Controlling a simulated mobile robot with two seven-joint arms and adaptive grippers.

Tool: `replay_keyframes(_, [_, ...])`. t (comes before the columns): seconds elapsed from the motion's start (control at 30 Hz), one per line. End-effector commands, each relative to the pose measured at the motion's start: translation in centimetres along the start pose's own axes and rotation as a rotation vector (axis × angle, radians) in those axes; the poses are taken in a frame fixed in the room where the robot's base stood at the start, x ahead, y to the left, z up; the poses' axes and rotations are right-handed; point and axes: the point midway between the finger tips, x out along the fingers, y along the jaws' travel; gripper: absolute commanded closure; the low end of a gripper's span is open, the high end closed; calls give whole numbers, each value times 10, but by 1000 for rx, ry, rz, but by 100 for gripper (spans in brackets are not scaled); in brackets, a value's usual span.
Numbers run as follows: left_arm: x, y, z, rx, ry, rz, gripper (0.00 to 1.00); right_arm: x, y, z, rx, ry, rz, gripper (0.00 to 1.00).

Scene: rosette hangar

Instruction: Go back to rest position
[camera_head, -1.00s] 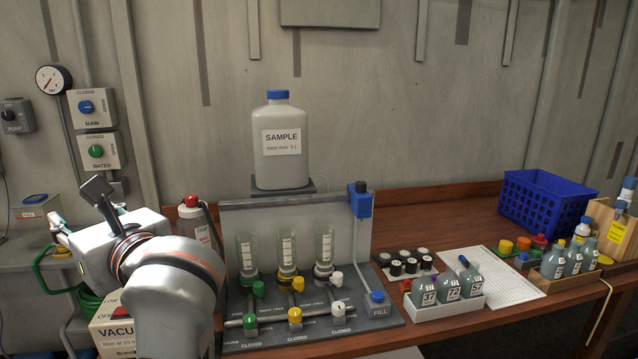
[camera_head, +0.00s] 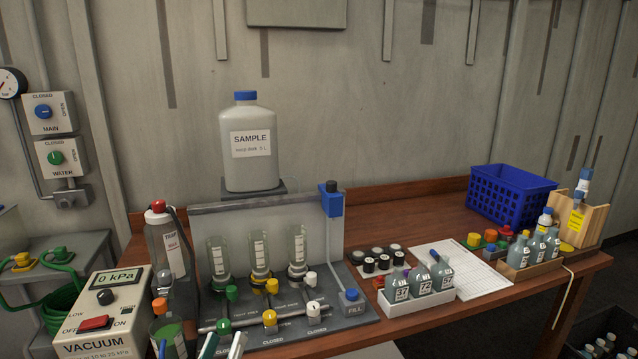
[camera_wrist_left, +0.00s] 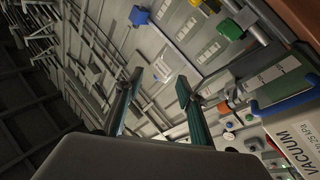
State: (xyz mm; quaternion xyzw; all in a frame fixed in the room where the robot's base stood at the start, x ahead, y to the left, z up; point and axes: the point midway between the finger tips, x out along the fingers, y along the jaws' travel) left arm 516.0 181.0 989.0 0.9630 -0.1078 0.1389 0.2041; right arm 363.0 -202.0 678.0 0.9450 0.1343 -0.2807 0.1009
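My left gripper (camera_head: 224,342) shows only as fingertips at the bottom edge of the head view, low in front of the manifold's green valve. In the left wrist view its two teal fingers (camera_wrist_left: 158,82) stand apart with nothing between them, so it is open and empty. The rest of the left arm is out of the head view. My right gripper is in neither view.
The manifold (camera_head: 362,319) with three glass tubes and the SAMPLE bottle (camera_head: 250,168) stand close ahead. The vacuum unit (camera_head: 126,318), reading 0 kPa, is left. A bottle rack (camera_head: 420,302) and blue basket (camera_head: 510,196) are right. Clear bench lies behind the manifold's right end.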

Motion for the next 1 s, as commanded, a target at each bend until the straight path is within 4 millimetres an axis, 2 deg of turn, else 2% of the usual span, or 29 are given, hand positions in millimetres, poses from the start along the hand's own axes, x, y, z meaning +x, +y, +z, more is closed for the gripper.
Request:
replay_keyframes(0.03, [-18, -7, 32, 56, -101, -6, 62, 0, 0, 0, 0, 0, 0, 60])
replay_keyframes(0.1, [-44, -17, 73, 131, -234, -12, 62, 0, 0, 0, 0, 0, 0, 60])
replay_keyframes(0.17, [-68, -26, 105, 191, -343, -16, 62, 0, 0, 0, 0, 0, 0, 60])
replay_keyframes(0.2, [-86, -33, 125, 232, -415, -19, 62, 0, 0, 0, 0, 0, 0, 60])
replay_keyframes(0.3, [-134, -51, 167, 324, -586, -25, 62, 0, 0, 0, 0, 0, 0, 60])
replay_keyframes(0.4, [-179, -68, 198, 402, -730, -29, 62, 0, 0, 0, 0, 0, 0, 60])
replay_keyframes(0.5, [-213, -80, 216, 458, -832, -30, 62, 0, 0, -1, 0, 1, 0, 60])
replay_keyframes(0.63, [-238, -89, 227, 498, -905, -32, 62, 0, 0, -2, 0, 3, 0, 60])
replay_keyframes(1.0, [-243, -91, 229, 505, -918, -33, 62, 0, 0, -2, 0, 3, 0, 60])
